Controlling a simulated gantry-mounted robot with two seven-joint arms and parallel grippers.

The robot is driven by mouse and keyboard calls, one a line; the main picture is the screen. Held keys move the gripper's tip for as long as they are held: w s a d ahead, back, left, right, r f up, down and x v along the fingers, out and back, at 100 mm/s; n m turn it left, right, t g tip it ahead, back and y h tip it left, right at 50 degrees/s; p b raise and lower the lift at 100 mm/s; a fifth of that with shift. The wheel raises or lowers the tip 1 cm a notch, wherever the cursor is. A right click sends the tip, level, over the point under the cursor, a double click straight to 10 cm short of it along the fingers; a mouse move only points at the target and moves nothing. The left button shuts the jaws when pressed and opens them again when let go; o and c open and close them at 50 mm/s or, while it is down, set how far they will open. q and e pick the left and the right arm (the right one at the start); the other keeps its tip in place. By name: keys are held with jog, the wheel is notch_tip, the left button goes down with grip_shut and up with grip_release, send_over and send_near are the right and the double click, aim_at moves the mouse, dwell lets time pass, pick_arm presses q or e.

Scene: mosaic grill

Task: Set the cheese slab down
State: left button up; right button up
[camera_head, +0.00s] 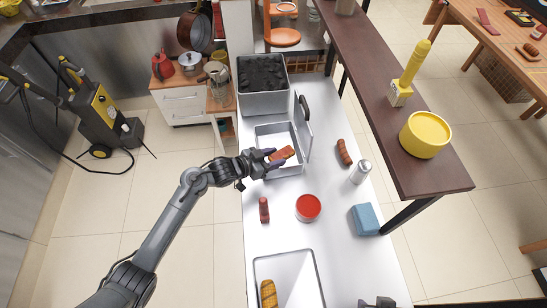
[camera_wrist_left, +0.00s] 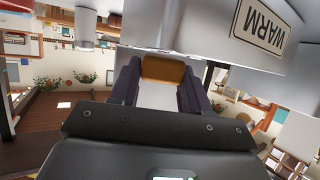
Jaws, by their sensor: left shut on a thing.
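My left gripper (camera_head: 276,157) is shut on the cheese slab (camera_head: 283,154), an orange-red flat piece held over the open steel box (camera_head: 291,173). In the left wrist view the slab (camera_wrist_left: 162,69) shows as an orange-brown block between the two dark fingers of the gripper (camera_wrist_left: 162,85). Whether the slab touches the box is hard to tell. A dark part at the bottom edge of the head view may be my right gripper (camera_head: 378,303); its fingers cannot be made out.
The box's lid (camera_head: 304,130) stands open on its right. A black-topped grill (camera_head: 262,75) is behind. A sausage (camera_head: 344,152), shaker (camera_head: 360,173), red bowl (camera_head: 308,207), red bottle (camera_head: 264,210), blue block (camera_head: 365,219) and bread tray (camera_head: 312,278) share the counter. A WARM label (camera_wrist_left: 262,26) shows close by.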

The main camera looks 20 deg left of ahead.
pick_arm(q)
jog(key=shift+w, duration=0.1)
jog(key=shift+f, duration=0.2)
jog(key=o, duration=1.1)
pick_arm(e)
jog(key=shift+d+f, duration=0.1)
jog(key=shift+d, duration=0.05)
pick_arm(q)
jog(key=shift+r, duration=0.35)
jog(key=p+v, duration=0.2)
jog(key=v, duration=1)
jog(key=s+f+n+g+y, duration=0.1)
jog(key=s+n+g+y, duration=0.1)
jog(key=s, duration=0.6)
jog(key=s+f+n+g+y, duration=0.1)
jog(key=s+n+g+y, duration=0.1)
jog(key=s, duration=0.7)
jog(key=s+f+n+g+y, duration=0.1)
jog(key=s+y, duration=0.3)
jog(key=s, duration=0.5)
jog(key=shift+s+a+f+n+g, duration=0.1)
jog(key=shift+s+a+n+g, duration=0.1)
jog(key=shift+n+g, duration=0.45)
pick_arm(e)
notch_tip(320, 180, up, 2)
jog(key=shift+r, duration=0.1)
